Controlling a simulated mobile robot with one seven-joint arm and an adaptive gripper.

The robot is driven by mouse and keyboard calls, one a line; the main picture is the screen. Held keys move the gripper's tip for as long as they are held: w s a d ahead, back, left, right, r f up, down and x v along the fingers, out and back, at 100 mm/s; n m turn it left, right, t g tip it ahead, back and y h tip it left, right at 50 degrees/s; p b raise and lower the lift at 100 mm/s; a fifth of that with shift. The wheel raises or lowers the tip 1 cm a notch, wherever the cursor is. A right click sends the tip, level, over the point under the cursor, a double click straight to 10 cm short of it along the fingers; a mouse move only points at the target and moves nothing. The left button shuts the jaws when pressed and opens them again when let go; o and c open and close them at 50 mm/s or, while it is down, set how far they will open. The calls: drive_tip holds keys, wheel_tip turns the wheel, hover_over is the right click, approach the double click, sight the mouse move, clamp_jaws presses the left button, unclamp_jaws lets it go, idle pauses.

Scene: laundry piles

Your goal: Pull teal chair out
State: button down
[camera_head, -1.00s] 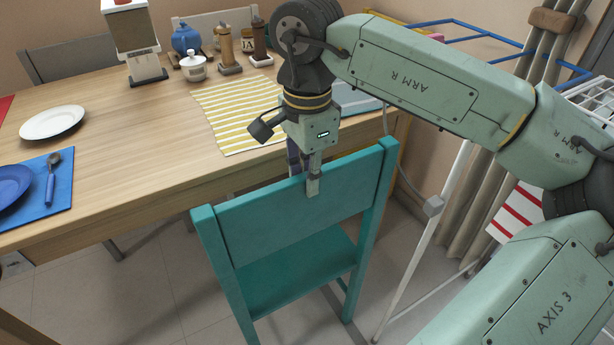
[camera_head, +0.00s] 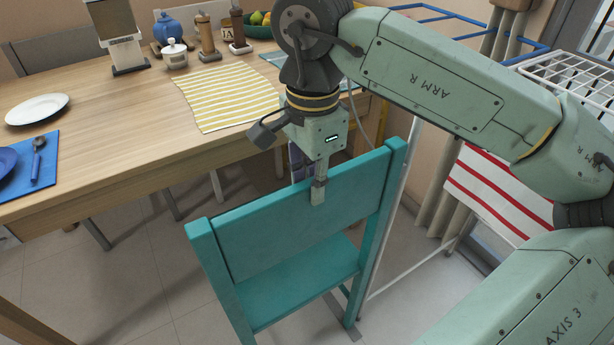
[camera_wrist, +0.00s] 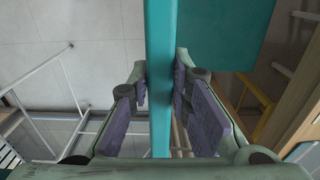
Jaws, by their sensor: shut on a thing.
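The teal chair (camera_head: 300,285) stands in front of the wooden table, its back toward me and its seat on the table side. My gripper (camera_head: 316,184) points down over the top edge of the chair's backrest and is shut on it, one finger on the near face and the other behind, mostly hidden. In the wrist view the teal backrest edge (camera_wrist: 160,60) runs between the two purple-padded fingers of my gripper (camera_wrist: 159,95). The teal seat (camera_wrist: 213,35) shows to the right there.
The wooden table (camera_head: 110,130) holds a striped placemat (camera_head: 215,97), a white plate (camera_head: 37,109) and several jars. A white-framed drying rack (camera_head: 400,215) with a red-striped cloth (camera_head: 495,190) stands close at the chair's right. Tiled floor (camera_head: 150,270) is open to the left.

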drive_tip(key=shift+s+f, duration=0.1)
drive_tip(key=c, duration=1.5)
unclamp_jaws()
wheel_tip(320, 180, up, 12)
drive_tip(key=shift+r, duration=0.1)
